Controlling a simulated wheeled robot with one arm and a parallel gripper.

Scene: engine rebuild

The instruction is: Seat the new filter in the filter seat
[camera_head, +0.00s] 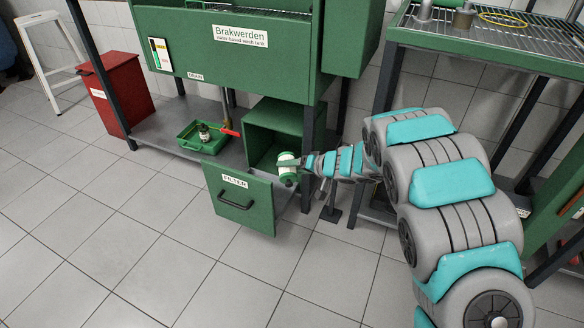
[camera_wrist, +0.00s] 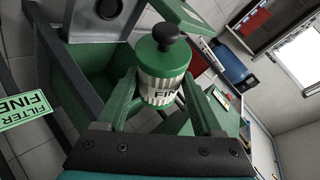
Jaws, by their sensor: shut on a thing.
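The filter (camera_head: 287,160) is a green and white canister at the tip of my gripper (camera_head: 298,165), in front of the open green filter compartment (camera_head: 272,112). A green panel labelled FILTER (camera_head: 238,203), with a dark handle, stands out in front of the compartment. I cannot make out the filter seat; the compartment's inside is shadowed and partly hidden.
The green wash tank (camera_head: 215,62) is above the compartment. A green tray (camera_head: 190,148) holding a small dark jar (camera_head: 203,132) sits on the lower shelf, with a red-handled item (camera_head: 230,132) beside it. A red bin (camera_head: 118,95) stands left. Floor in front is clear.

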